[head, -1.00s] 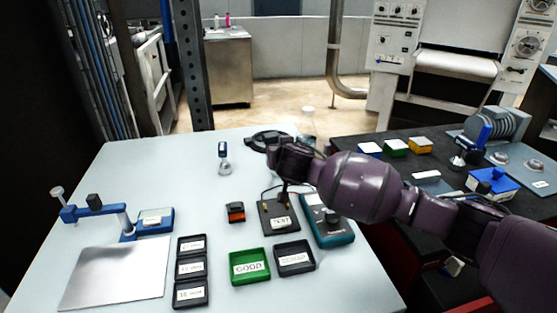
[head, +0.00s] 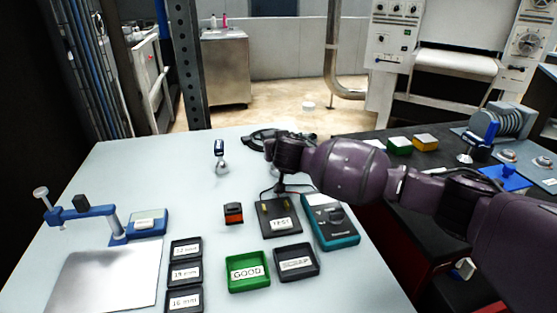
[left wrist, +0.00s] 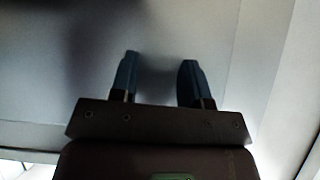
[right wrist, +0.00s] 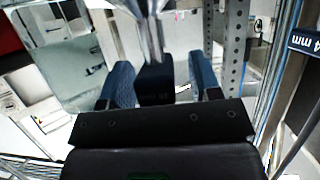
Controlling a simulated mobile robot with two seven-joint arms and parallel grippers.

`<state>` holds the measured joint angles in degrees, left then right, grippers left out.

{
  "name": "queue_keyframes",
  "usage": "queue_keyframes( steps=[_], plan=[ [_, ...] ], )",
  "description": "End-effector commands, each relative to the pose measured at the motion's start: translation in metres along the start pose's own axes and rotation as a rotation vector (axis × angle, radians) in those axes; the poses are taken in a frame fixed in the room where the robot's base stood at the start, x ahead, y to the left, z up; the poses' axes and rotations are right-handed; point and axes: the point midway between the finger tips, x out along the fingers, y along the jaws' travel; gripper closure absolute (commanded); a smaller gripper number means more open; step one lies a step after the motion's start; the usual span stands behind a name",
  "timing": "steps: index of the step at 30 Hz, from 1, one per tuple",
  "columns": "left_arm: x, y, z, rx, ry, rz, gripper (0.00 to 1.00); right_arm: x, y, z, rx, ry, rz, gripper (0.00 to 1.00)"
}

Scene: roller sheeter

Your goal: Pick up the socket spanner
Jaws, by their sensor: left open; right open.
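A small upright tool with a blue top and a rounded silver foot, which I take as the socket spanner (head: 221,158), stands on the pale bench behind the orange-black block. My right gripper (head: 272,150) is to its right, apart from it. In the right wrist view my right gripper (right wrist: 160,78) is open; a dark block and a silver shaft show between and beyond its fingers, and I cannot tell whether they touch. A blue label reading "4 mm" (right wrist: 304,42) is cut off at that view's right edge. My left gripper (left wrist: 157,72) is open and empty over a blurred grey surface.
On the bench (head: 120,185) are a blue clamp stand (head: 95,207), several black trays (head: 186,247), a green GOOD tray (head: 247,271), an orange-black block (head: 233,214), a test block (head: 282,227) and a teal meter (head: 330,220). A dark table (head: 440,165) stands right.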

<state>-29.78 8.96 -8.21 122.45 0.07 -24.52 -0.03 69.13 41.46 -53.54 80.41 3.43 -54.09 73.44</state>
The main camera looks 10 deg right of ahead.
Motion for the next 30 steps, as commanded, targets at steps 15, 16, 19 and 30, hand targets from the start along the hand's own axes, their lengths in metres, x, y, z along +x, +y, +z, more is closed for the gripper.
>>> queue_keyframes(
  steps=[15,16,19,30],
  plan=[
    [-0.003,-0.001,0.008,-0.003,-0.017,-0.003,0.57,-0.001,0.000,-0.001,0.001,0.002,0.000,1.00],
    [-0.003,-0.001,0.009,-0.003,-0.018,-0.003,0.57,-0.001,0.000,-0.001,0.001,0.002,0.000,1.00],
    [-0.004,-0.001,0.009,-0.004,-0.019,-0.003,0.57,-0.001,0.000,-0.001,0.001,0.002,0.000,1.00],
    [-0.007,-0.001,-0.004,-0.006,0.002,-0.005,0.57,-0.015,-0.001,-0.035,0.004,0.009,-0.002,1.00]
  ],
)
